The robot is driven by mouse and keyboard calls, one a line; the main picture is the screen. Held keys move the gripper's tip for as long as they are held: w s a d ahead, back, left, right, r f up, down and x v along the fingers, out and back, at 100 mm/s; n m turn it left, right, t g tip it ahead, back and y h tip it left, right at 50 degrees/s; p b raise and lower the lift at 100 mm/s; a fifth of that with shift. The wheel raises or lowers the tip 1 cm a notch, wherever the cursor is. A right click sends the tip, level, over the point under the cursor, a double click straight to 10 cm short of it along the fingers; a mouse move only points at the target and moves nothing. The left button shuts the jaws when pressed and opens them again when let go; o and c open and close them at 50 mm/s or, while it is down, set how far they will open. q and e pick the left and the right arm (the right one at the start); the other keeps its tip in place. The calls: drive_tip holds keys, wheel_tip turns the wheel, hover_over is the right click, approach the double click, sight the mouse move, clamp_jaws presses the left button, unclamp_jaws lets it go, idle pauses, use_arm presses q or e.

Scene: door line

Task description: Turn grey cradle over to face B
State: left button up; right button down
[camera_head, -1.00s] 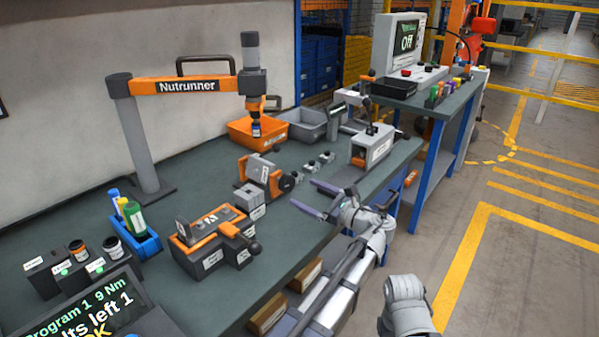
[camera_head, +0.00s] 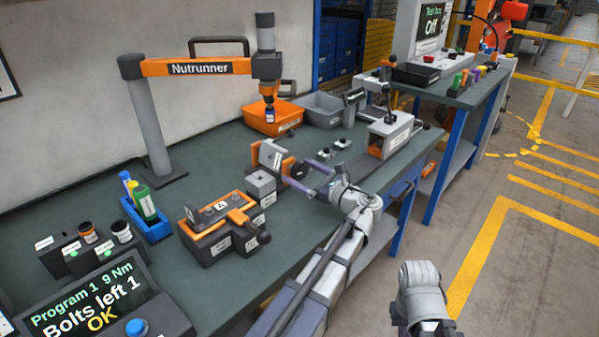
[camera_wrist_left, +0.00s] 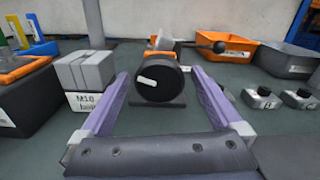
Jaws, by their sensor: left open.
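The grey cradle (camera_head: 270,156) stands mid-bench between orange side parts, its plate tilted. A black round knob (camera_wrist_left: 158,78) with a white pointer mark faces my left wrist camera on the near side of the cradle. My left gripper (camera_head: 306,183) is open and empty. In the left wrist view, its two purple fingers lie to either side of the knob, with visible gaps, so they do not appear to touch it. The knob largely hides the cradle there. I see no letter B on the cradle. My right gripper is not in view.
A grey block (camera_wrist_left: 86,70) labelled M10 stands close left of the left finger. A grey and orange fixture (camera_head: 215,235) marked A is nearer left. Small grey parts (camera_wrist_left: 262,98) lie at right. An orange bin (camera_head: 272,119) and grey bin (camera_head: 322,110) stand behind.

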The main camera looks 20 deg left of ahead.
use_arm(q)
drive_tip(key=shift+w+a, duration=0.15)
drive_tip(key=shift+a, duration=0.25)
drive_tip(key=c, duration=1.4)
